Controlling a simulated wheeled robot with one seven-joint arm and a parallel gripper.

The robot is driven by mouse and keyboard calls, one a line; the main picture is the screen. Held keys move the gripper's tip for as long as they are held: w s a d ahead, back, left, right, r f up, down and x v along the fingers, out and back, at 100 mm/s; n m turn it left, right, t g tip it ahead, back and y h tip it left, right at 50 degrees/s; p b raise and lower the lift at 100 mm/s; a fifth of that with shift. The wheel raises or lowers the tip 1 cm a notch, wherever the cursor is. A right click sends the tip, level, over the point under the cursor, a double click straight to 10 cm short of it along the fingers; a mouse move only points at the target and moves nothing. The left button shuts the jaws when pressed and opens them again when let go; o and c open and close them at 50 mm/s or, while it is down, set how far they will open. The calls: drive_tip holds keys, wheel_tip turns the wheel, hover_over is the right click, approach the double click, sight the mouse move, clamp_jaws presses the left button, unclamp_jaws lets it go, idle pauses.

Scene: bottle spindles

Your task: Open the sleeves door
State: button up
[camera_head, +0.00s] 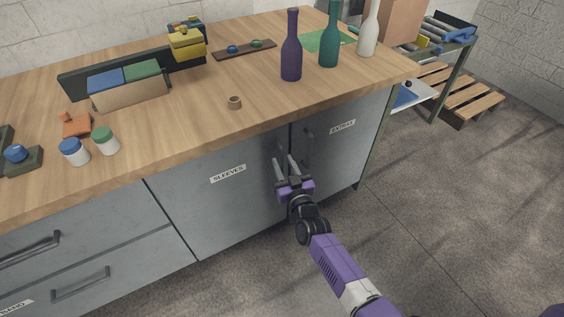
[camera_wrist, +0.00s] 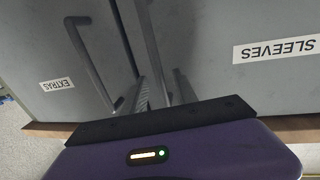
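The grey sleeves door (camera_head: 219,200) is shut, flush with the cabinet front, and carries a "SLEEVES" label (camera_head: 228,173). It also shows in the wrist view (camera_wrist: 235,75). Its vertical bar handle (camera_wrist: 153,50) is near the edge beside the extras door, and is largely hidden by my fingers in the head view. My gripper (camera_head: 286,168) is at this handle, with its fingers apart. In the wrist view, the fingers (camera_wrist: 163,88) lie on either side of the bar; I cannot tell whether they touch it.
The extras door (camera_head: 335,150) is shut to the right, with its own handle (camera_wrist: 90,60) close by. Drawers (camera_head: 85,270) are at the left. The wooden counter (camera_head: 200,115) above holds bottles, jars and bins. The floor (camera_head: 440,220) in front is clear apart from my arm.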

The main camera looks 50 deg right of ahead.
drive_tip(key=shift+x, duration=1)
drive_tip(key=shift+c, duration=0.2)
clamp_jaws()
idle(0.6)
